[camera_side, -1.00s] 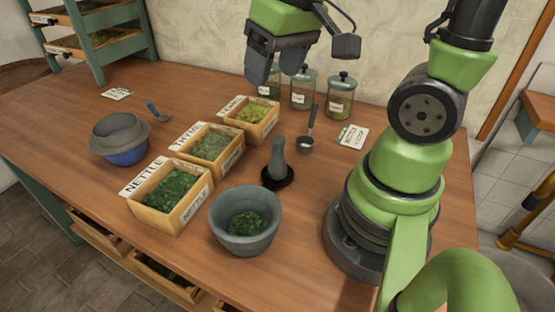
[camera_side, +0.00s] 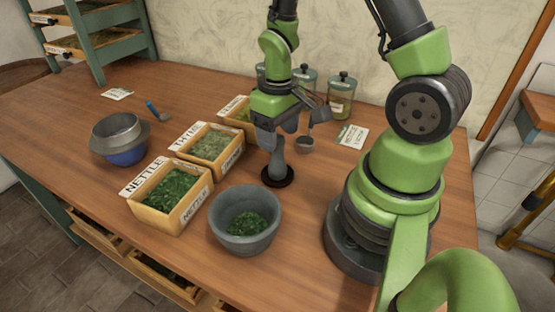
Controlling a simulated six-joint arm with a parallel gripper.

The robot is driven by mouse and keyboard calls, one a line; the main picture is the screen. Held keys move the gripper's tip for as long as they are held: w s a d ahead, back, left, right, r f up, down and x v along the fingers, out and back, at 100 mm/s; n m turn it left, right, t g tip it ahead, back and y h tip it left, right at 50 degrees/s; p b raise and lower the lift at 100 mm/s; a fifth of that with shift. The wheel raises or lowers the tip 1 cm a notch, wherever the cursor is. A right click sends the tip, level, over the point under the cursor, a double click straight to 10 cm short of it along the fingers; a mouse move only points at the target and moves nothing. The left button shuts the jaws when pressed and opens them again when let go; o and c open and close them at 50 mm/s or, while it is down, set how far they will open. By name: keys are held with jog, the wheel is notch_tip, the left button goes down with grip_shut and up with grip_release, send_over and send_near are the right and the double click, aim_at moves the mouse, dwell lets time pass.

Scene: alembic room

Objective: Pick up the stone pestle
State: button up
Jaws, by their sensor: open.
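The stone pestle (camera_side: 277,165) is grey and stands upright on a small dark round base (camera_side: 289,183) on the wooden table. My gripper (camera_side: 268,147) is open and points down at the top of the pestle. Its fingers hide the pestle's upper end. I cannot tell whether the fingers are on either side of the pestle or in front of it.
A grey stone mortar (camera_side: 224,225) with green herbs stands in front of the pestle. The nettle box (camera_side: 176,222) and thyme box (camera_side: 222,172) are to the left. Bare table lies right of the mortar.

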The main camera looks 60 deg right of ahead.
aim_at(278, 158)
notch_tip(278, 158, down, 4)
jog(key=shift+s+a+f, duration=0.1)
grip_shut()
dwell(0.4)
